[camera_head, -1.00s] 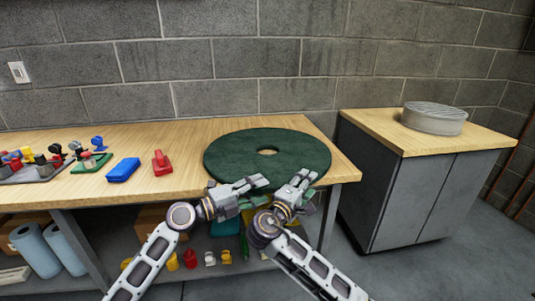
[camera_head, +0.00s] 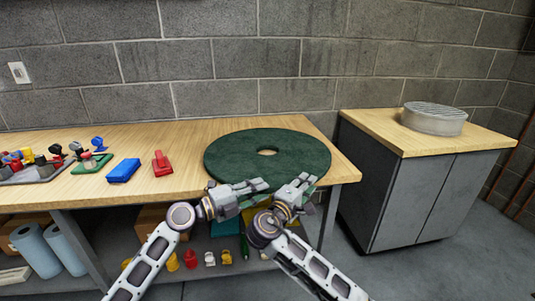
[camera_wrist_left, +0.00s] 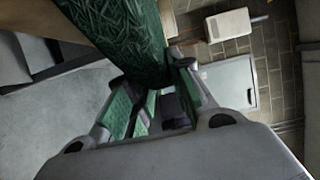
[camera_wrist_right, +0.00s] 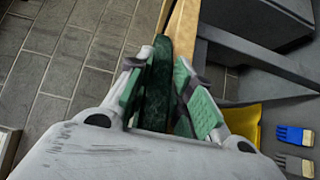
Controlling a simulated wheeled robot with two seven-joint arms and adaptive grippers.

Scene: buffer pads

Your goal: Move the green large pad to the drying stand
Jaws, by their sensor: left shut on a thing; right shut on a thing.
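The green large pad (camera_head: 235,155) is a big dark green disc with a small centre hole. It lies flat on the wooden workbench, with its front edge over the bench's front. My left gripper (camera_head: 262,187) is shut on the pad's front edge; the pad also shows between its fingers in the left wrist view (camera_wrist_left: 140,40). My right gripper (camera_head: 302,182) is shut on the front edge a little to the right; the pad's rim shows between its fingers in the right wrist view (camera_wrist_right: 157,85). The drying stand (camera_head: 433,121) looks like a round grey slatted drum on the right cabinet.
The workbench (camera_head: 190,188) holds a blue block (camera_head: 123,170), a red tool (camera_head: 162,163) and several small coloured parts at left. A gap separates it from the grey cabinet (camera_head: 400,205). Blue rolls (camera_head: 35,250) and other items sit on the lower shelf.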

